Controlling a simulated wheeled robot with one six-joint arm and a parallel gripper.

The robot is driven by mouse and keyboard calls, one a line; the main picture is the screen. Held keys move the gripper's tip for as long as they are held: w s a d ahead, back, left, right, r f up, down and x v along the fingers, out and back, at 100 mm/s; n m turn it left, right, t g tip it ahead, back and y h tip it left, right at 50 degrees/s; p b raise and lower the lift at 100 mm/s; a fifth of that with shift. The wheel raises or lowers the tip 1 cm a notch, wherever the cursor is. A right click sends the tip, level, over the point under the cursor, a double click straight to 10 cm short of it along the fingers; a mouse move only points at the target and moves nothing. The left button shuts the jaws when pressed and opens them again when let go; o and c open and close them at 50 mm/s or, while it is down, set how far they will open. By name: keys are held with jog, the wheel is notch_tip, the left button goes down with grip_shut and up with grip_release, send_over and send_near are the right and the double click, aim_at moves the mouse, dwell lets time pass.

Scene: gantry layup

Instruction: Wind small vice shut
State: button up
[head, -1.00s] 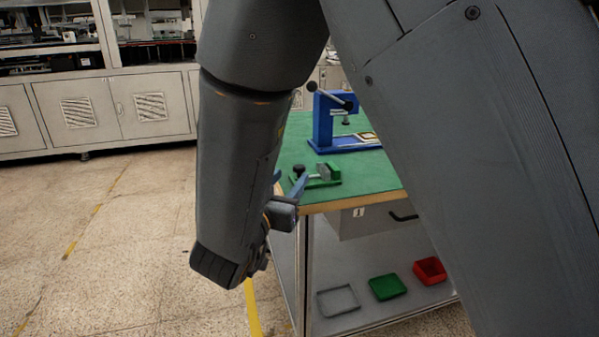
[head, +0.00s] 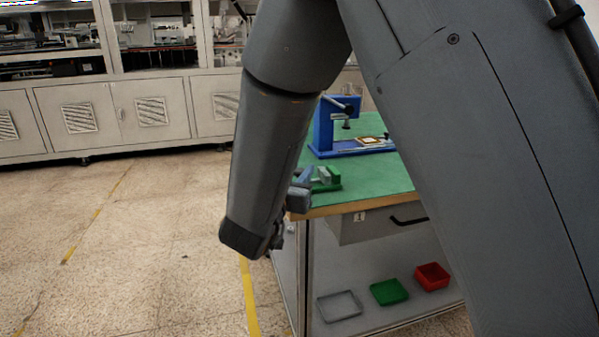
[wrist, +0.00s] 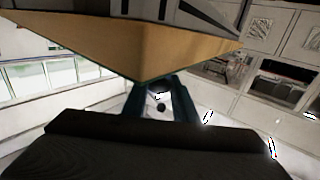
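The small green vice (head: 326,178) sits on the green bench top near its front left corner. Its jaw end shows in the head view, while its handle end is hidden behind my gripper. My gripper (head: 304,176) is at the bench corner, right up against the handle side of the vice in the picture. In the wrist view my gripper's two dark blue fingers (wrist: 160,98) stand apart. A small dark round knob (wrist: 160,107) shows in the gap between them, with space on both sides. I cannot tell whether the fingers touch it.
The wooden bench edge (wrist: 145,60) is very close above the fingers in the wrist view. A blue press (head: 335,130) stands farther back on the bench. Grey, green (head: 388,292) and red (head: 432,276) trays lie on the lower shelf. The floor to the left is clear.

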jog(key=c, duration=0.5)
jog(key=shift+h+p, duration=0.3)
jog(key=shift+p, duration=0.05)
jog(key=m+g+h+p, duration=0.2)
jog(key=m+h+p, duration=0.1)
jog(key=h, duration=0.1)
jog(key=shift+m+g+p, duration=0.3)
jog(key=shift+g, duration=0.1)
jog(key=shift+m+g+h+p, duration=0.85)
jog(key=shift+m+g+h, duration=1.15)
jog(key=shift+g+h, duration=0.25)
jog(key=shift+g, duration=0.35)
jog(key=o, duration=1.1)
jog(key=shift+c, duration=0.2)
